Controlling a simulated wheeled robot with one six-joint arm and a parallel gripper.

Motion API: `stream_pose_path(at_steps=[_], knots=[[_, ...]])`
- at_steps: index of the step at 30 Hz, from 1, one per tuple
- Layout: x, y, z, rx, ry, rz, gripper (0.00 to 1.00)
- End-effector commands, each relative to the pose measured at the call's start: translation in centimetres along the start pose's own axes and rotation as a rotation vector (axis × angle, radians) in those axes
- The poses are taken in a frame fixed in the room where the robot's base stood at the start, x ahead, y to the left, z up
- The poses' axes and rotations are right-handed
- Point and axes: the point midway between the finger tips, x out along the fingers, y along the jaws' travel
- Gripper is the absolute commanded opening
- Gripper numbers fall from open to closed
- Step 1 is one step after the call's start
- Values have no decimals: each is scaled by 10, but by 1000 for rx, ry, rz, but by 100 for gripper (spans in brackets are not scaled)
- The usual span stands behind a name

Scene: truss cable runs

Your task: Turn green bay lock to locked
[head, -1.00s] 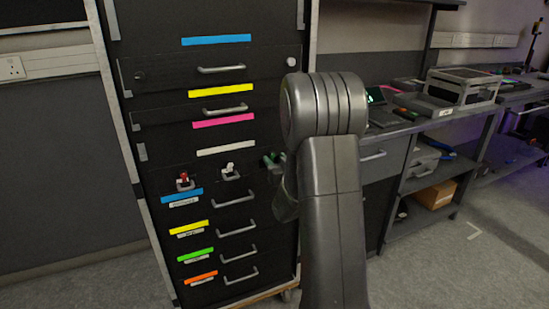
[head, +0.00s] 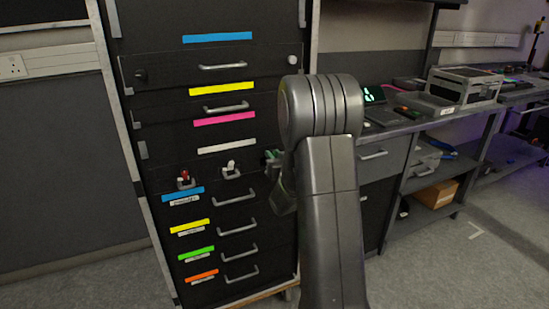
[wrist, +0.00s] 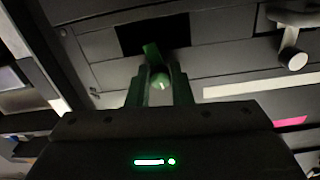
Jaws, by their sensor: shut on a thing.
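The green bay lock (wrist: 153,53) is a small green handle on the dark cabinet front. In the wrist view its rounded end sits between the two fingers of my gripper (wrist: 160,92), which are shut on it. In the head view my gripper (head: 273,158) is at the cabinet's right side, level with the row of locks and partly hidden by my arm. I cannot tell the lock's exact angle there.
To the left of the gripper are a white lock handle (head: 231,168) and a red lock handle (head: 184,177). The white one also shows in the wrist view (wrist: 292,57). Drawers with bow handles (head: 240,226) lie below. A workbench (head: 400,125) stands to the right.

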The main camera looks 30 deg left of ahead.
Motion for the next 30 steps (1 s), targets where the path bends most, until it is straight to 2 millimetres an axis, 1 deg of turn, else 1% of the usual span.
stream_pose_path(at_steps=[1, 6, 9, 18, 19, 22, 30], knots=[[0, 0, 3, 34, 2, 0, 0], [0, 0, 1, 149, 2, 0, 0], [0, 0, 1, 185, 1, 0, 0], [0, 0, 0, 195, 1, 0, 0], [0, 0, 0, 195, 1, 0, 21], [0, 0, 0, 195, 1, 0, 41], [0, 0, 0, 194, 1, 0, 41]])
